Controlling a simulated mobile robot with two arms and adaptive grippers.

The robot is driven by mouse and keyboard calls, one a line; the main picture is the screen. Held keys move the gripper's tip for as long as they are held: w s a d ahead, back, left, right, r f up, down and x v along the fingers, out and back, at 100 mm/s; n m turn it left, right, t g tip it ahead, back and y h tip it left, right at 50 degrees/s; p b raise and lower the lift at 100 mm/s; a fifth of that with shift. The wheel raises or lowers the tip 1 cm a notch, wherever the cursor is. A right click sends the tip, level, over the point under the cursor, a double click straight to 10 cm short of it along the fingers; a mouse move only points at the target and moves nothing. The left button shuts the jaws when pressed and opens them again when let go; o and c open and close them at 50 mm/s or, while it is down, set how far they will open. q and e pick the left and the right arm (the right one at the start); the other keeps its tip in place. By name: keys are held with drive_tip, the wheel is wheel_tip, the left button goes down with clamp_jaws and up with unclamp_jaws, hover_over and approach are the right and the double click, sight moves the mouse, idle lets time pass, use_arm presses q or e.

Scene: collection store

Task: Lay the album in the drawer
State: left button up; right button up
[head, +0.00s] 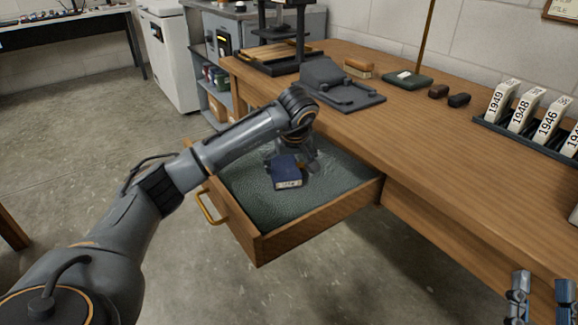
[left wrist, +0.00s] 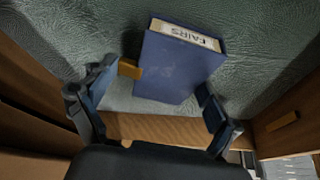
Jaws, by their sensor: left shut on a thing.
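The album (head: 286,173) is dark blue with a pale label on its spine. In the left wrist view the album (left wrist: 180,65) shows the word FAIRS on that label. My left gripper (head: 290,158) reaches down into the open drawer (head: 320,218) and is shut on the album, with a finger on either side of it. The album is inside the drawer's walls, over the grey-green lining; I cannot tell whether it touches the lining. In the left wrist view the gripper (left wrist: 158,108) partly covers the near side. My right gripper (head: 542,288) is open and empty at the bottom right.
The drawer's brass handle (head: 209,207) faces left. The drawer lining (head: 335,178) around the album is bare.

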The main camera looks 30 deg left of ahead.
sight(291, 173)
use_arm(q)
drive_tip(key=shift+f, duration=0.1)
drive_tip(key=o, duration=1.1)
drive_tip(key=shift+c, duration=0.2)
drive_tip(key=shift+d+r, duration=0.1)
drive_tip(key=shift+r, duration=0.4)
drive_tip(key=p+v, duration=0.1)
drive_tip(key=v, duration=0.4)
drive_tip(key=shift+p, duration=0.4)
drive_tip(key=p+v, duration=0.1)
drive_tip(key=v, duration=0.5)
drive_tip(key=shift+s+p, duration=0.15)
drive_tip(key=shift+p, duration=0.15)
use_arm(e)
wheel_tip(291, 173, down, 14)
drive_tip(key=d+g+h, duration=0.1)
drive_tip(key=g+h, duration=0.2)
drive_tip(key=g, duration=0.6)
drive_tip(key=shift+w+d, duration=0.4)
drive_tip(key=shift+w, duration=0.05)
